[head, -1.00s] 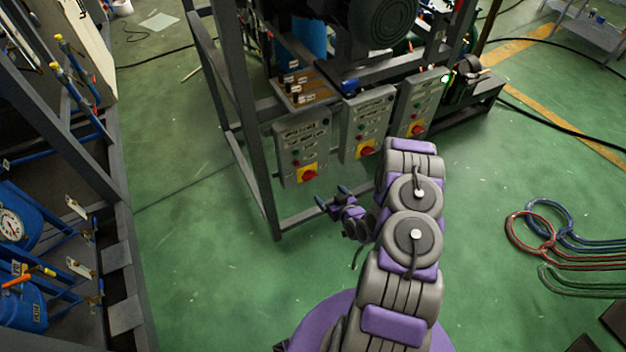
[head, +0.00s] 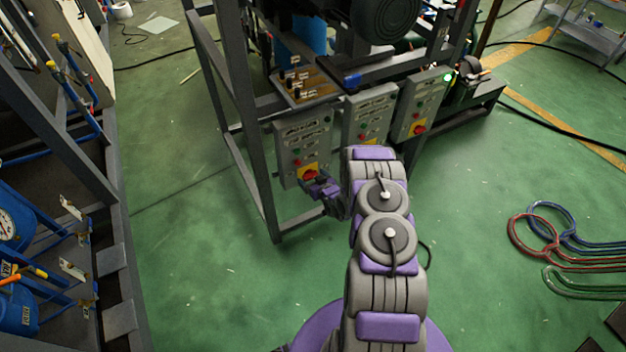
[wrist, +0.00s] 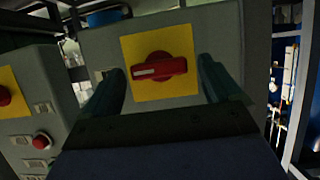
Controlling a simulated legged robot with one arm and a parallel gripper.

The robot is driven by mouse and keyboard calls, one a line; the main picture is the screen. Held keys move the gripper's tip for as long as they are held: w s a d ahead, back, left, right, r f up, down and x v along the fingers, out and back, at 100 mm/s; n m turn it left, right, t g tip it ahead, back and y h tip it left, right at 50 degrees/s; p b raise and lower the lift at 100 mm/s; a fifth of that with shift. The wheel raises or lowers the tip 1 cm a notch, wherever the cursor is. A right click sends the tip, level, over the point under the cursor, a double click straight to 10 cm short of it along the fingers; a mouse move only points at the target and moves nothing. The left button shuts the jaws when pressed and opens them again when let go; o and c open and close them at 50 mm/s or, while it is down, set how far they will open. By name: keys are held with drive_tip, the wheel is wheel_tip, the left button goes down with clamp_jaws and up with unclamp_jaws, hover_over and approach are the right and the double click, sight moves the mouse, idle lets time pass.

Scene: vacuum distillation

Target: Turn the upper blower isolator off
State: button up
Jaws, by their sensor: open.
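Three grey isolator boxes hang in a row on the dark frame; I cannot tell which is named the upper blower isolator. The left box (head: 302,140) has a red rotary switch on a yellow plate (head: 309,173). My gripper (head: 319,188) is right at that switch. In the wrist view, the red knob (wrist: 158,69) sits across its yellow plate (wrist: 181,43), its pale mark to the left. My gripper (wrist: 165,85) is open, one finger on each side of the knob, with no visible contact. The middle box (head: 369,117) is partly behind my arm.
The right box (head: 422,103) has another red switch. A neighbouring box (wrist: 27,110) with a red button shows at left in the wrist view. Frame posts (head: 262,170) stand beside the boxes. Red and blue hoses (head: 545,235) lie at right. Green floor is open in front.

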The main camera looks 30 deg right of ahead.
drive_tip(key=shift+c, duration=0.2)
drive_tip(key=c, duration=1)
